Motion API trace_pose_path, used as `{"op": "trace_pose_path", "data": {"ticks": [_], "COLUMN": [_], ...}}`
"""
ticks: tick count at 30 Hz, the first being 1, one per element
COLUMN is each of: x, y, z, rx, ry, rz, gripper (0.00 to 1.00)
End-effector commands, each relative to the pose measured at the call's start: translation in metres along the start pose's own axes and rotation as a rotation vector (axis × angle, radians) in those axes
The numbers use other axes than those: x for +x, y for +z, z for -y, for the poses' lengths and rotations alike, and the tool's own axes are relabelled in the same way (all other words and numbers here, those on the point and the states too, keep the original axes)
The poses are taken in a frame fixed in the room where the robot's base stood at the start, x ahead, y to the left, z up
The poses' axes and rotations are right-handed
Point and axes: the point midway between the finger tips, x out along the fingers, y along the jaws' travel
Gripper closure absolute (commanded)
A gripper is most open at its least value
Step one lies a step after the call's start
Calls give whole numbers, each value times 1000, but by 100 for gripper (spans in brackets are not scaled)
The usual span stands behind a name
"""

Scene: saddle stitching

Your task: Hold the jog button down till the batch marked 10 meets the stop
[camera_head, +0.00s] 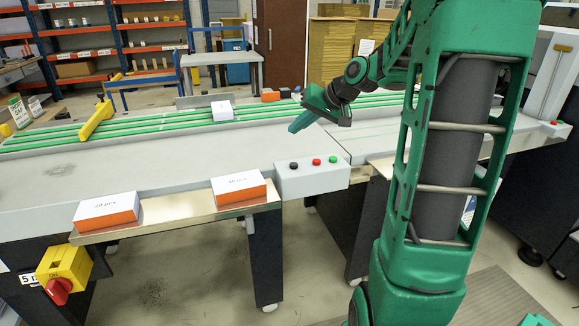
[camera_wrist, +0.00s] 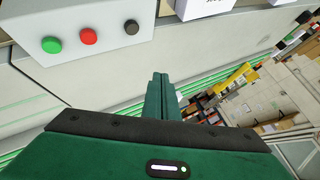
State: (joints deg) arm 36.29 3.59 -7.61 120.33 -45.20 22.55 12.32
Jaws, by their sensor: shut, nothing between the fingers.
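The control box (camera_head: 312,181) is pale grey, with a black button (camera_head: 293,165), a red button (camera_head: 316,161) and a green button (camera_head: 333,159) on top. No jog label is readable. The wrist view also shows the black button (camera_wrist: 131,26), the red button (camera_wrist: 89,36) and the green button (camera_wrist: 51,44). My gripper (camera_head: 293,128) is shut and empty, above and behind the box, apart from the buttons. A white batch (camera_head: 222,110) sits on the green belts (camera_head: 150,124); its mark is too small to read. A yellow stop bar (camera_head: 96,120) crosses the belts to its left, with a gap between them.
Two orange-and-white batches lie on the front ledge: one marked 20 pcs (camera_head: 106,211), the other (camera_head: 238,188) close left of the box. A yellow switch with a red knob (camera_head: 62,283) is at front left. More small blocks (camera_head: 270,95) stand behind the belts.

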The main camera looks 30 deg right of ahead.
Motion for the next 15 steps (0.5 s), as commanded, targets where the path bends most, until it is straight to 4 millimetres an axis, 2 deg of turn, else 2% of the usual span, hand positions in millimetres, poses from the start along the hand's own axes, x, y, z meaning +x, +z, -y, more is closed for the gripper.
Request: {"op": "trace_pose_path", "data": {"ticks": [8,15], "x": [5,24], "y": [4,19], "z": [-3,-17], "rx": [-1,2], "ry": [0,1], "rz": [3,4], "gripper": [100,100]}}
